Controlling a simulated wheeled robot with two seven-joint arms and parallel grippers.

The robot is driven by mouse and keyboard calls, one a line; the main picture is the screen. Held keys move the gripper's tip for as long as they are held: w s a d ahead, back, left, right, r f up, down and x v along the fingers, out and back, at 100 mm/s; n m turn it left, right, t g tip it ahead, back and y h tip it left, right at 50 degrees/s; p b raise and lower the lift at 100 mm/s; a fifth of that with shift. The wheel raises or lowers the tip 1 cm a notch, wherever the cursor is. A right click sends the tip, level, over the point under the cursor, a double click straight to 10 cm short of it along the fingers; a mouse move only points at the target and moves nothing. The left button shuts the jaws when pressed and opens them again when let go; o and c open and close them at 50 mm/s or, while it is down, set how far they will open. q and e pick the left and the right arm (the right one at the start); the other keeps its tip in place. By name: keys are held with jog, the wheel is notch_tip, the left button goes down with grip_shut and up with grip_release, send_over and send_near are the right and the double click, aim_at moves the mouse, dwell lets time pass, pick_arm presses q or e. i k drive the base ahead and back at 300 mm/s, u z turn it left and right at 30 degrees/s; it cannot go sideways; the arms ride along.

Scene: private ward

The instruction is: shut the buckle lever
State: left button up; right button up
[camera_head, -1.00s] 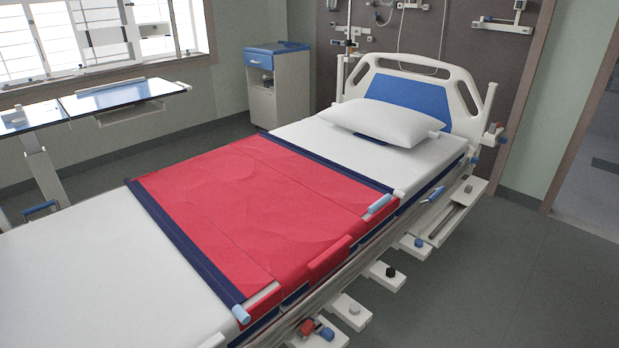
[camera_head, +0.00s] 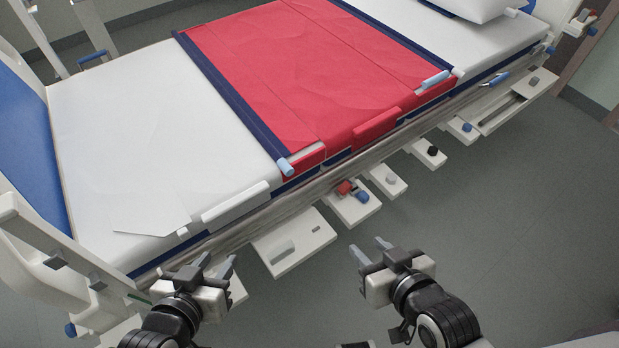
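No part is plainly recognisable as the buckle lever. Several white plates with fittings stick out along the near side of the bed. One plate (camera_head: 297,258) carries a raised pale bar (camera_head: 284,252) and a small dark slot. Another carries a red knob (camera_head: 345,188) and a blue knob (camera_head: 362,196). A blue lever-like piece (camera_head: 497,79) shows farther right along the bed side. My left gripper (camera_head: 217,262) is open and empty, just left of the slotted plate. My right gripper (camera_head: 371,248) is open and empty, right of that plate and apart from it.
The bed has a white mattress (camera_head: 130,140) with a red sheet (camera_head: 290,60) across it. A white side piece (camera_head: 236,202) runs along the near edge. A white bed-end panel (camera_head: 35,260) stands at the left. The grey floor (camera_head: 500,230) at the right is clear.

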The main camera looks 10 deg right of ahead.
aim_at(346, 187)
jog(key=u, duration=1.4)
jog(key=k, duration=0.85)
jog(key=z, duration=1.35)
jog(key=i, duration=0.5)
jog(key=z, duration=0.45)
jog(key=k, duration=0.4)
jog(key=z, duration=1)
jog(key=i, duration=0.5)
jog(key=u, duration=1.1)
jog(key=i, duration=0.7)
jog(key=u, duration=0.7)
